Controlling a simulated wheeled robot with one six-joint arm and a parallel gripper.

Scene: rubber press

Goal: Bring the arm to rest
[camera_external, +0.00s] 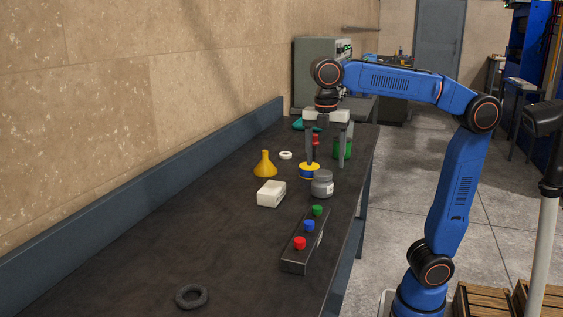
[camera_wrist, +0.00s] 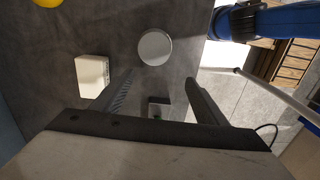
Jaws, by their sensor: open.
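My blue arm reaches out over the dark table (camera_external: 235,225) from the right, with its forearm nearly level. My gripper (camera_external: 326,160) points down above the table near the grey jar (camera_external: 322,185). Its two fingers are spread, with nothing held between them. In the wrist view the gripper (camera_wrist: 159,80) also shows open and empty. The jar's round lid (camera_wrist: 155,47) lies just beyond the fingertips there, and the white box (camera_wrist: 92,76) is left of them.
Around the gripper are a yellow funnel (camera_external: 265,167), a blue-and-yellow round item (camera_external: 309,171), a white ring (camera_external: 286,155) and a green container (camera_external: 343,150). A button box (camera_external: 303,243) stands nearer. A black ring (camera_external: 191,296) lies at the front. A grey machine (camera_external: 312,68) stands behind.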

